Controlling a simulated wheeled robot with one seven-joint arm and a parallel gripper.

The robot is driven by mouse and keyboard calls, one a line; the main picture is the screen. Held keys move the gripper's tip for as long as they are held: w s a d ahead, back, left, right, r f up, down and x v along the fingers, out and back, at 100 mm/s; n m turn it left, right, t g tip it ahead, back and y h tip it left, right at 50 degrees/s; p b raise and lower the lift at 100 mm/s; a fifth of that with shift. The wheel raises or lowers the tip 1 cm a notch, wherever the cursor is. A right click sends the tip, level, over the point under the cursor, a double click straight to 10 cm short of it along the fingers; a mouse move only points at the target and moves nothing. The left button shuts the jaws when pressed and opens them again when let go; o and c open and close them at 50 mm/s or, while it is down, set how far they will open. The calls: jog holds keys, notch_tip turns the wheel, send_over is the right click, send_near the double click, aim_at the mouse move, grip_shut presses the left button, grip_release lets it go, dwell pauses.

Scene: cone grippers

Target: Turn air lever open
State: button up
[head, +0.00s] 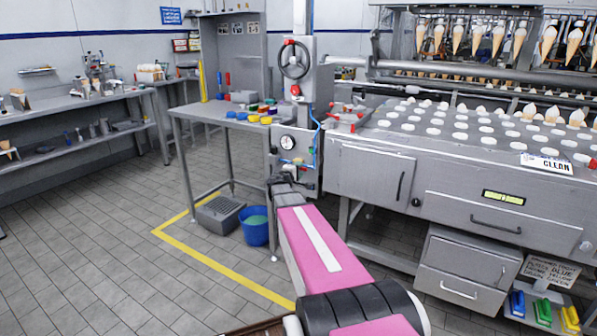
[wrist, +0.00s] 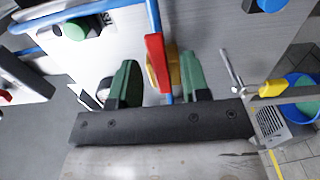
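The air lever seems to be the red handle (wrist: 155,62) in the wrist view, with a yellow part (wrist: 173,66) just beside it. It lies nearly in line with a blue pipe (wrist: 153,14). My gripper (wrist: 160,82) is open, its two green fingers on either side of the red handle and yellow part, with gaps showing on both sides. In the head view the grey control panel (head: 301,142) has a round gauge (head: 287,142), and my gripper (head: 292,181) is at its lower part. The lever is too small and covered to make out there.
A blue bucket (head: 256,232) and a grey crate (head: 218,214) stand on the floor left of my arm. The machine with cones (head: 480,150) fills the right. A yellow knob (wrist: 272,89) is right of my gripper in the wrist view.

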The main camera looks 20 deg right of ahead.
jog(key=v, duration=1)
jog(key=shift+s+a, duration=0.3)
jog(key=s+a+f+m+g+y, duration=0.3)
jog(key=s+f+m+g+y, duration=0.3)
jog(key=s+f, duration=0.6)
jog(key=s+a+f+m+g+y, duration=0.1)
jog(key=s+a+f+g+y, duration=0.4)
jog(key=s+a+y, duration=0.3)
jog(key=s+a, duration=0.4)
jog(key=a, duration=0.1)
jog(key=shift+a+m, duration=0.2)
jog(key=shift+m, duration=0.2)
jog(key=shift+f, duration=0.1)
